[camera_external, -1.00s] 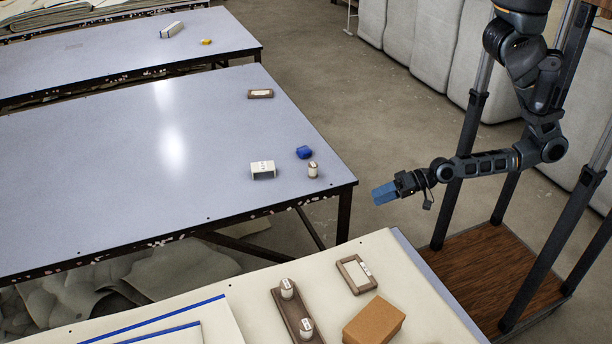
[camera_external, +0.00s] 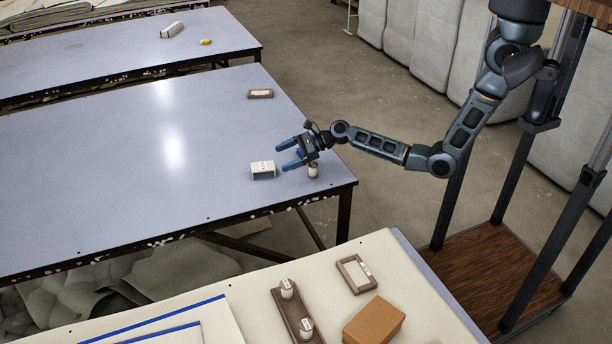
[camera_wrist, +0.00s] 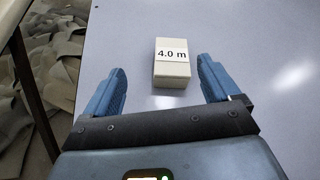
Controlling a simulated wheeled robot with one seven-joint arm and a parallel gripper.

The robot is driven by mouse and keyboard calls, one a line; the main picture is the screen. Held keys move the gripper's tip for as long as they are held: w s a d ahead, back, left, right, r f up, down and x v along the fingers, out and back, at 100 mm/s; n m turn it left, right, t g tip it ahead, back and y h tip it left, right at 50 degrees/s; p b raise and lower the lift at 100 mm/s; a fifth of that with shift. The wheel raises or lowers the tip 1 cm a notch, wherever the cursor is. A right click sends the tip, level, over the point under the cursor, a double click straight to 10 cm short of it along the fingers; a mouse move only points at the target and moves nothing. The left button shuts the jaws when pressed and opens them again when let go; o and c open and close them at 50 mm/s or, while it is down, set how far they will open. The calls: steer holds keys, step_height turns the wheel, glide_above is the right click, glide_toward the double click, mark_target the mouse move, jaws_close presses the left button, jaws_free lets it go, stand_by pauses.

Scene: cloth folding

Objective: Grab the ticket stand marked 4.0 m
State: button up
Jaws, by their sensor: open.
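The ticket stand marked 4.0 m is a small white block (camera_wrist: 172,70) in the wrist view, its label facing up toward the camera. It also shows in the external view (camera_external: 263,171) on the grey-blue table. My gripper (camera_external: 287,155) is open, its blue fingers pointing left toward the stand over the table's right side. In the wrist view my gripper (camera_wrist: 162,85) has the stand ahead, between the lines of its two fingers, nearer the right finger. The fingers do not appear to touch it.
A small white cylinder (camera_external: 313,172) stands just under my gripper near the table's right edge. A brown framed tag (camera_external: 260,94) lies farther back. The table (camera_external: 110,160) is clear to the left. A nearer cream table holds a brown block (camera_external: 374,322) and a tray with two cylinders.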

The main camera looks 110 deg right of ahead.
mark_target(263, 165)
steer(key=shift+s+d+f+m, duration=0.2)
steer(key=shift+s+d+m, duration=0.15)
steer(key=shift+m, duration=0.25)
steer(key=shift+s+d+f+m, duration=0.25)
steer(key=shift+d+m, duration=0.2)
steer(key=shift+m, duration=0.15)
steer(key=shift+d+f, duration=0.1)
steer(key=shift+f, duration=0.05)
steer(key=b+x, duration=0.1)
steer(key=x, duration=0.6)
steer(key=shift+w+d+f, duration=0.1)
steer(key=shift+w+f, duration=0.05)
steer(key=shift+w, duration=0.05)
steer(key=c, duration=1)
